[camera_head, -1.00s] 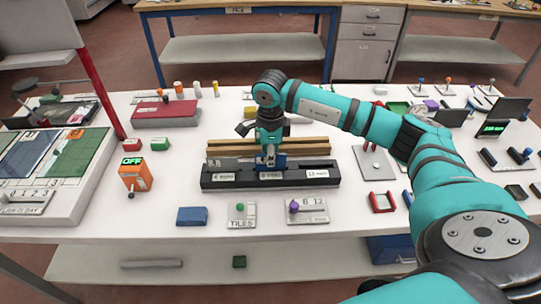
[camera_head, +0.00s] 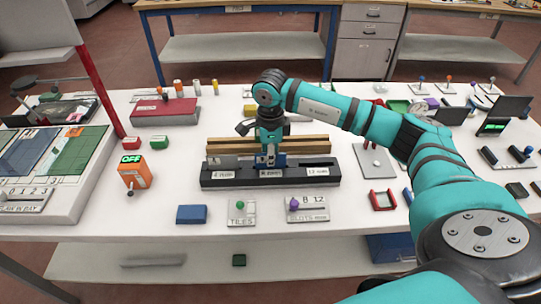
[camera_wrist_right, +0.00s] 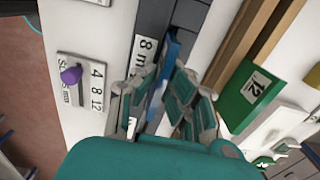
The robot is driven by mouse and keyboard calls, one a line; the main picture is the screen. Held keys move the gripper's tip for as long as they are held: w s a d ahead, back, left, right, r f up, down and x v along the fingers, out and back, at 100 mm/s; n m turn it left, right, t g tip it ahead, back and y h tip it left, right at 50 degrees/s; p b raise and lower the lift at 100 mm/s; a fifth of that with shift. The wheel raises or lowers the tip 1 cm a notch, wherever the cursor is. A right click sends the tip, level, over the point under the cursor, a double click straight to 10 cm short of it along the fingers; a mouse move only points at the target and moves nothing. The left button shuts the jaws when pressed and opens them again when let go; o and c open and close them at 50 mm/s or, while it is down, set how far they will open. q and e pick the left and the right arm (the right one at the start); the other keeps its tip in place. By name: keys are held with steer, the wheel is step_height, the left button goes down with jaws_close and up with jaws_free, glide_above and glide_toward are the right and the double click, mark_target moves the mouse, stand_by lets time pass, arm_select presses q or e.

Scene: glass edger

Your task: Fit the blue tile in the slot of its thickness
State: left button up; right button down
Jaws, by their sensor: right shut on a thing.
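The blue tile (camera_wrist_right: 171,52) is between the fingers of my right gripper (camera_wrist_right: 165,85), which is shut on it. In the head view the right gripper (camera_head: 268,156) points down at the middle of the dark slotted block (camera_head: 316,182). The block's front labels appear to read 4, 8 and 12 mm. The tile is at the middle section, beside the 8 mm label (camera_wrist_right: 143,52). The gripper hides its lower edge, so I cannot tell how deep it sits in a slot. My left gripper is not in view.
Wooden rails (camera_head: 312,148) lie behind the block. A green piece marked 12 (camera_wrist_right: 250,92) stands beside them in the wrist view. In front are a blue block (camera_head: 192,214), a TILES panel (camera_head: 241,219) and a purple-knobbed panel (camera_head: 310,214). An orange box (camera_head: 134,176) stands left.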

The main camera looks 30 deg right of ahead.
steer(key=shift+f, duration=0.1)
steer(key=c, duration=1.4)
jaws_free()
steer(key=shift+o, duration=0.2)
step_height(320, 180, up, 12)
steer(key=shift+s, duration=0.15)
steer(key=shift+a, duration=0.1)
